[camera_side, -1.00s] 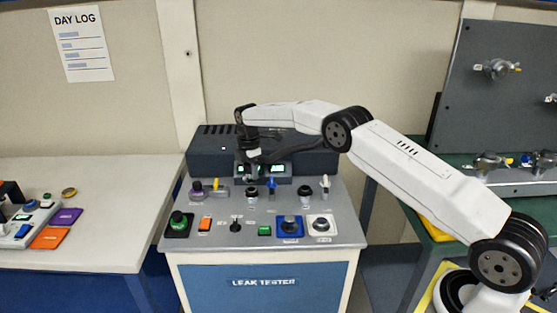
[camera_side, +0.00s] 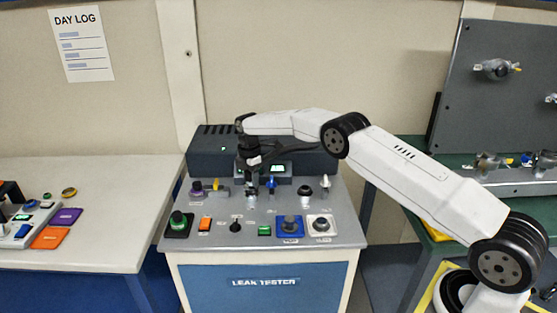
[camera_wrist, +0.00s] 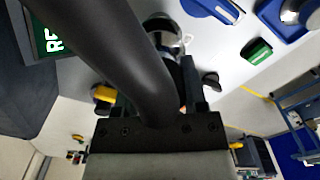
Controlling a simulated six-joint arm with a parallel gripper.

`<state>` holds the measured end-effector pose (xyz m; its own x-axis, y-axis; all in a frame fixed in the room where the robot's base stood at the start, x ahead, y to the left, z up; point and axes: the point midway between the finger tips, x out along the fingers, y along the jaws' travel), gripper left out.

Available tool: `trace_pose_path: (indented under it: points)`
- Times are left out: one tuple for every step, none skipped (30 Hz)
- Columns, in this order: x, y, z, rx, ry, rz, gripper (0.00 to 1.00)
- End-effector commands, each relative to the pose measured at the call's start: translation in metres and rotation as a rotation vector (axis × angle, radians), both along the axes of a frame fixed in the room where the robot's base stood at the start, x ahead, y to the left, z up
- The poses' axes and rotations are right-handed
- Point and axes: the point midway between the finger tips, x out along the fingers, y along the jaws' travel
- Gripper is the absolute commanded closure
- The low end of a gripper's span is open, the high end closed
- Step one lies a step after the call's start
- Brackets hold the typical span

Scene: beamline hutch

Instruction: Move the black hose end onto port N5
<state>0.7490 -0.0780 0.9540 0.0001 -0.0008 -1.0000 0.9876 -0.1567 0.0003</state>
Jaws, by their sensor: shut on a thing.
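My gripper (camera_side: 252,182) points down over the leak tester panel and is shut on the black hose end. The black hose (camera_side: 292,150) runs off to the right from my gripper in the side view. In the wrist view the hose (camera_wrist: 110,45) passes close in front of the lens to the jaws, hiding the grip. A silver port (camera_side: 251,202) is directly below the jaws; in the wrist view a silver fitting (camera_wrist: 165,32) shows beside the hose. I cannot tell whether hose end and port touch. Port labels are too small to read, so I cannot tell which is N5.
The tester's dark housing (camera_side: 205,155) stands behind.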

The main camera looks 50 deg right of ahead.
Motion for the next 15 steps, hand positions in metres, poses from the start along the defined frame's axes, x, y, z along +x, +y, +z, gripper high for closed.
trace_pose_path:
  points:
    - [0.0002,0.0,0.0005,0.0,-0.001,0.0,1.0]
    - [0.0002,0.0,0.0005,0.0,-0.001,0.0,1.0]
    - [0.0002,0.0,0.0004,0.0,-0.001,0.0,1.0]
    - [0.0001,0.0,0.0003,0.0,-0.001,0.0,1.0]
    - [0.0001,0.0,0.0002,0.0,-0.001,0.0,1.0]
    - [0.0001,0.0,0.0,0.0,-0.001,0.0,1.0]
    - [0.0001,0.0,-0.0002,0.0,-0.001,0.0,1.0]
    - [0.0001,0.0,-0.0004,0.0,0.0,0.0,1.0]
    - [0.0001,0.0,-0.0008,0.0,0.0,0.0,1.0]
    - [0.0001,0.0,-0.0011,0.0,0.0,0.0,1.0]
    - [0.0001,0.0,-0.0014,0.0,0.0,0.0,1.0]
    - [0.0001,0.0,-0.0018,0.0,0.0,0.0,1.0]
    - [0.0002,0.0,-0.0022,0.0,0.0,0.0,1.0]
    - [0.0002,0.0,-0.0025,0.0,0.0,0.0,1.0]
    - [0.0002,0.0,-0.0029,0.0,0.0,0.0,1.0]
